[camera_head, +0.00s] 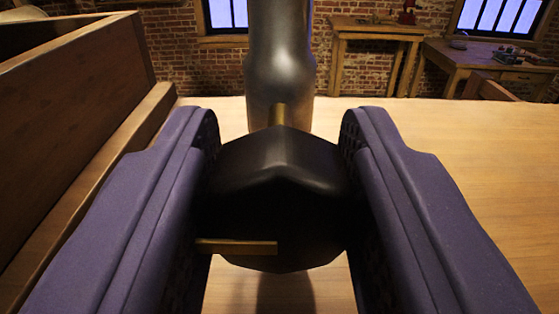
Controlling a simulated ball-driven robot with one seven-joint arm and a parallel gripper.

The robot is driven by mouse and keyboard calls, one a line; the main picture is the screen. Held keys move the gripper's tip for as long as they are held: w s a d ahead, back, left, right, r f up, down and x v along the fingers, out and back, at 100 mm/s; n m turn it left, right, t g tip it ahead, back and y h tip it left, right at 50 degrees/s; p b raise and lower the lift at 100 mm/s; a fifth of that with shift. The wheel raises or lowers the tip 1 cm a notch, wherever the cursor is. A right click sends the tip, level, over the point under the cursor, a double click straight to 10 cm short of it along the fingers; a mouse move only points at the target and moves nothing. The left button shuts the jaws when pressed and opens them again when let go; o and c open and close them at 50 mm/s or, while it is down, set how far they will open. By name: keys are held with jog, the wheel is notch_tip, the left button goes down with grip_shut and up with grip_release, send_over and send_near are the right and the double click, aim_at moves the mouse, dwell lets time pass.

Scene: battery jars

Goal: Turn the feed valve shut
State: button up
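The feed valve shows in the head camera view as a black faceted knob (285,185) on a short brass stem (277,113). The stem runs back to a grey metal post (280,55). A thin brass bar (237,246) lies level across the knob's lower left, its left end reaching in front of the left finger. My gripper (279,150) has its two purple fingers on either side of the knob. Both finger pads appear to press against its sides. The contact faces themselves are mostly hidden in shadow.
A wooden box or trough wall (75,120) stands close on the left. The pale wooden tabletop (480,150) is clear on the right. Farther back are a wooden stand (380,30), a workbench (485,60) and a brick wall with windows.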

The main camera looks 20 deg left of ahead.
jog(key=shift+r+p, duration=0.2)
jog(key=shift+p, duration=0.25)
jog(key=shift+m+p, duration=0.4)
jog(key=m+p, duration=0.1)
jog(key=p, duration=0.1)
jog(key=m+p, duration=0.1)
jog(key=p, duration=0.1)
jog(key=shift+d+r+m, duration=0.15)
jog(key=shift+r+m, duration=0.05)
jog(key=shift+m, duration=0.2)
jog(key=m+p, duration=0.4)
jog(key=shift+f+m+p, duration=0.1)
jog(key=shift+m+p, duration=0.2)
jog(key=shift+p, duration=0.1)
jog(key=m+p, duration=0.1)
jog(key=m, duration=0.1)
jog(key=m+p, duration=0.2)
jog(key=m, duration=0.1)
jog(key=shift+w+d+f, duration=0.1)
jog(key=shift+f, duration=0.1)
jog(key=shift+f+m+p, duration=0.15)
jog(key=shift+m+p, duration=0.4)
jog(key=shift+m, duration=1.75)
